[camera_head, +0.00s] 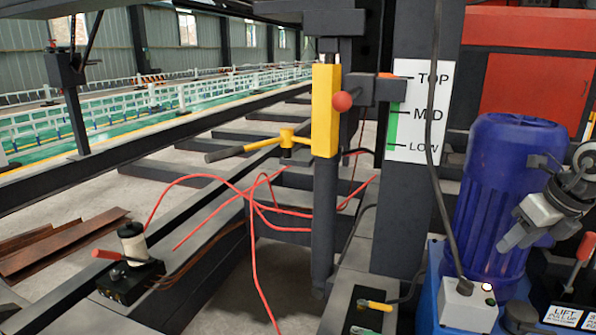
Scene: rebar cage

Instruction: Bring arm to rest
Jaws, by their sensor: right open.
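My right gripper (520,228) is at the right edge of the head view, grey and pointing down and left. It is open, and nothing shows between its fingers. It is in front of the blue cylindrical tank (500,185), above the blue control box; I cannot tell whether it touches the tank. A red-handled lever (580,258) stands just below and right of it, beside a "LIFT PULL UP" label (565,317). My left gripper is not in view.
A dark column carries a TOP/MID/LOW scale (420,112). Left of it stands a post with a yellow sleeve (326,110) and a red ball knob (342,101). Red hoses (252,215) loop over dark beams. A grey box (467,306) with a cable is below the tank.

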